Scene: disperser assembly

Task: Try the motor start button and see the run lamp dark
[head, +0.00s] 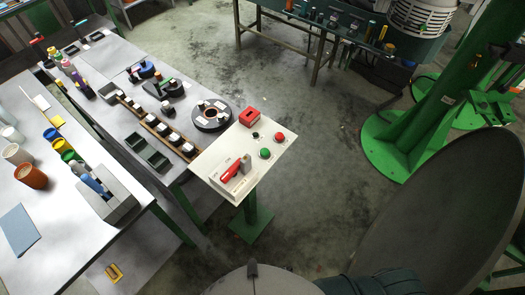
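A white control panel (215,160) stands on a green post in the middle of the head view. On it a green round knob or button (265,153) sits near the right side, with a red round one (279,138) just beyond it. A small black knob (256,135) is to their left. A red lever-like switch (231,171) with a grey part beside it is at the front left. I cannot tell which round part is the start button and which the run lamp; none visibly glows. Neither gripper shows.
A red block (250,117) is at the panel's far corner. Grey tables (120,140) with cups, trays and tools stand left. A green machine column (425,90) stands right, and a large grey disc (430,220) fills the lower right. Bare floor (325,130) lies right of the panel.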

